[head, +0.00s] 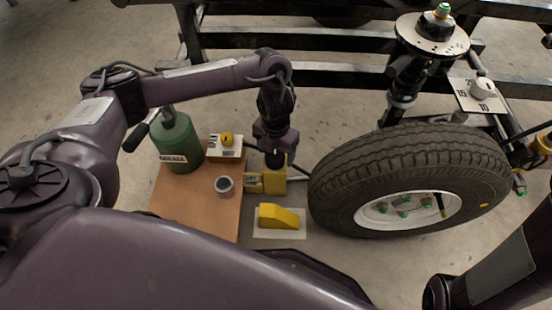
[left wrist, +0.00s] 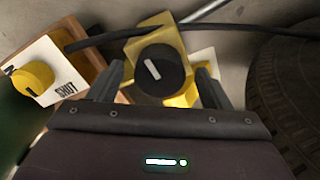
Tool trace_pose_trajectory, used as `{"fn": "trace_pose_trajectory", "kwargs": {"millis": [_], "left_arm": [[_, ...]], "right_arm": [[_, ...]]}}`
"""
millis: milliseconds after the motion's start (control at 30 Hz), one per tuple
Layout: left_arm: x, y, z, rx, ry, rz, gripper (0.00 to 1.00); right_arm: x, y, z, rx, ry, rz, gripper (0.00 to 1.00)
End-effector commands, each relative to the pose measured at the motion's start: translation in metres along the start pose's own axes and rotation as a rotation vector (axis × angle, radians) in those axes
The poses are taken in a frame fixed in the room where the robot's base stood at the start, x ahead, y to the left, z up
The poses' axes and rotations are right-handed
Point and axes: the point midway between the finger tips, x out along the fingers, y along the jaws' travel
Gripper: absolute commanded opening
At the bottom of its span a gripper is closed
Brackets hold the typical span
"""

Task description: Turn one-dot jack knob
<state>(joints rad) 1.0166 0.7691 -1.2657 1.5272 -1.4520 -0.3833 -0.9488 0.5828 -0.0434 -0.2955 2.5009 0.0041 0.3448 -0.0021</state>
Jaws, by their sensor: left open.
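A yellow jack block (head: 273,182) stands on the floor between the wooden board and the tyre. In the left wrist view, a round black knob (left wrist: 160,70) with a white bar mark sits on the yellow block (left wrist: 150,42). My left gripper (head: 274,150) points down over the block. In the left wrist view my left gripper (left wrist: 161,72) is open, with one finger on each side of the knob. I cannot tell whether the fingers touch it. Dot marks on the jack are too small to make out. My right gripper is not in view.
A large tyre (head: 335,190) stands close on the right. A yellow knob (head: 227,139) on a white panel, a green cylinder (head: 178,143) and a small round cup (head: 224,185) are on the wooden board (head: 190,190). A yellow wedge (head: 278,216) lies in front of the jack.

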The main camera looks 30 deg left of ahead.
Motion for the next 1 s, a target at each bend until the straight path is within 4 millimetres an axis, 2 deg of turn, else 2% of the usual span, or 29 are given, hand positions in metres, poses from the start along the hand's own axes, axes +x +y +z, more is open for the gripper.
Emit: {"fn": "trace_pose_trajectory", "kwargs": {"millis": [33,100,467,833,1000], "left_arm": [[0.0086,-0.0003,0.0002,-0.001,0.0,-0.001,0.72],[0.0121,-0.0002,0.0001,-0.001,0.0,-0.001,0.72],[0.0134,0.0,0.0,-0.001,0.0,0.0,0.72],[0.0133,0.0,0.0001,-0.001,0.0,0.0,0.27],[0.0124,0.0001,0.0,-0.009,0.0,0.0,0.27]], "right_arm": [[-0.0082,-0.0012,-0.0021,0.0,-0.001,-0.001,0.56],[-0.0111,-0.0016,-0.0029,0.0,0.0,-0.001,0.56],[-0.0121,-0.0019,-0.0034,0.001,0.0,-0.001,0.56],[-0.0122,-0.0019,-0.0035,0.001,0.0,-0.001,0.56],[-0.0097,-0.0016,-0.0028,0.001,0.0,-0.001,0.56]]}}
